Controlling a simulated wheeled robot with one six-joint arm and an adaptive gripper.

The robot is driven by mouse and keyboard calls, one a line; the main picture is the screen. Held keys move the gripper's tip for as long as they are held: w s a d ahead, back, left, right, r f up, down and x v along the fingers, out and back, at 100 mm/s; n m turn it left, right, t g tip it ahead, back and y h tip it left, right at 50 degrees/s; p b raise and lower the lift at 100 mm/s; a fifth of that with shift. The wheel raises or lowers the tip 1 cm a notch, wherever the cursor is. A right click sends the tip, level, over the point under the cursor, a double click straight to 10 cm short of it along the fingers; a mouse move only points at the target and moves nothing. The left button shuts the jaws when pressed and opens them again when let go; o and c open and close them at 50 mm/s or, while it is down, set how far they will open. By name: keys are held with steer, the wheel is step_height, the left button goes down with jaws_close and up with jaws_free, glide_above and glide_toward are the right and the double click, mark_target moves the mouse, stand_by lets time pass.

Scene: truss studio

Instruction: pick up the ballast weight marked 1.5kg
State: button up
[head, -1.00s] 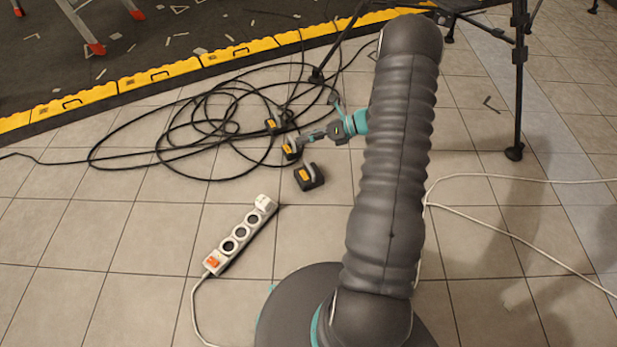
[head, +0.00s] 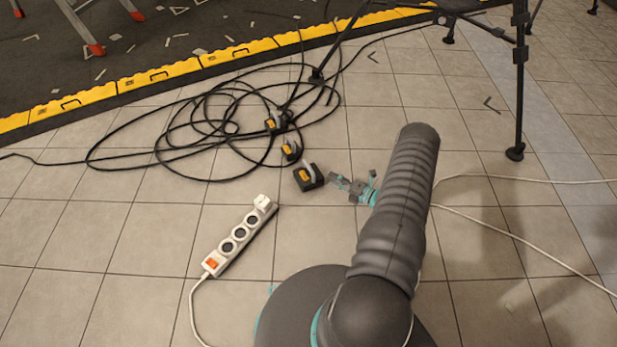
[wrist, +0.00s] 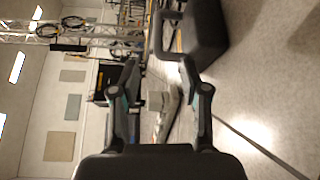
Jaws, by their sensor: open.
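Three dark ballast weights with yellow labels and grey handles stand on the tiles in the head view: a far one (head: 275,122), a middle one (head: 291,150) and a near, larger-looking one (head: 309,179). The markings are too small to read, so I cannot tell which is 1.5kg. My gripper (head: 336,182) is low, just right of the near weight. In the wrist view my gripper (wrist: 158,75) is open and empty. A dark weight (wrist: 208,38) shows at the top, right of the fingers, with its handle (wrist: 157,38) beyond the gap between the fingertips.
A black cable (head: 135,140) lies coiled around and behind the weights. A white power strip (head: 240,237) lies at the near left. Black tripod legs (head: 518,90) stand at the right, near a white cable (head: 500,232). Yellow cable ramp (head: 160,75) edges the dark floor.

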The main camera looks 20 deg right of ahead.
mark_target(309, 166)
steer(key=x, duration=1.1)
steer(key=shift+w+a+r, duration=0.1)
steer(key=shift+w+a, duration=0.1)
steer(key=shift+w, duration=0.15)
jaws_close()
steer(key=shift+d+r, duration=0.1)
steer(key=shift+r, duration=0.05)
